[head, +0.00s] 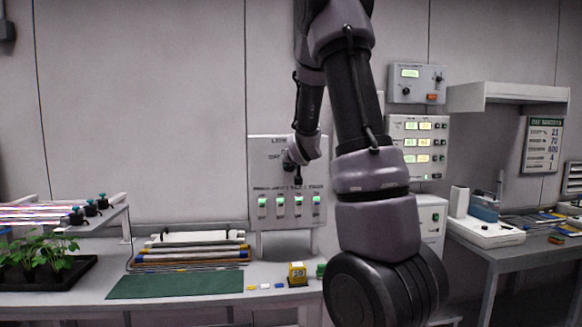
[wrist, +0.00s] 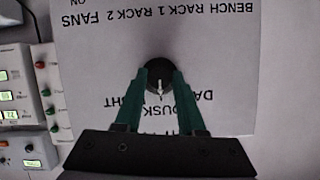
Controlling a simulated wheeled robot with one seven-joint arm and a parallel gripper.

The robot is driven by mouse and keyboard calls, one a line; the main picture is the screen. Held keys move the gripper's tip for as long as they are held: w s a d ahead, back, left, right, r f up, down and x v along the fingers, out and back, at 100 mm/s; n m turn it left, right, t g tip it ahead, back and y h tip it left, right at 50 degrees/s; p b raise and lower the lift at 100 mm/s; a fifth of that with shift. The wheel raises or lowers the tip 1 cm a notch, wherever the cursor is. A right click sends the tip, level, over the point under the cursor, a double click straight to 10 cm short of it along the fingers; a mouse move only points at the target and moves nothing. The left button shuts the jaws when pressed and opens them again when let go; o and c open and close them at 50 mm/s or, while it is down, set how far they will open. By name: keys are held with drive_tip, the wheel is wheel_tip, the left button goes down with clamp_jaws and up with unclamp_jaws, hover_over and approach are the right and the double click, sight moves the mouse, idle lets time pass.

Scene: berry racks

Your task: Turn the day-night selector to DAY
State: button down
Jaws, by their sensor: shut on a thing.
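The day-night selector is a round black knob (wrist: 160,72) with a white pointer, on a pale panel (head: 262,180). In the wrist view the panel is upside down, with DAY lettering at the right, DUSK near the middle and NIGHT at the left, partly hidden by my fingers. The pointer points down in that picture, toward the middle DUSK side. My gripper (wrist: 159,90) is shut on the knob, one green finger on each side. In the head view my gripper (head: 290,162) is at the panel and hides the knob.
Several lit switches (head: 280,206) sit low on the panel, close under my gripper. Another control box (head: 417,84) and a readout unit (head: 418,146) are to the right.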

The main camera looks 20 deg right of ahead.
drive_tip(key=n+h, duration=0.2)
drive_tip(key=shift+a+f+n, duration=0.1)
drive_tip(key=shift+a+n, duration=0.15)
drive_tip(key=shift+n, duration=0.05)
drive_tip(key=n+h, duration=0.2)
drive_tip(key=n, duration=0.2)
drive_tip(key=shift+f+g+h, duration=0.1)
drive_tip(key=shift+g+h, duration=0.2)
idle(0.6)
drive_tip(key=c, duration=0.5)
unclamp_jaws()
drive_tip(key=v, duration=1)
drive_tip(key=shift+s+a, duration=0.25)
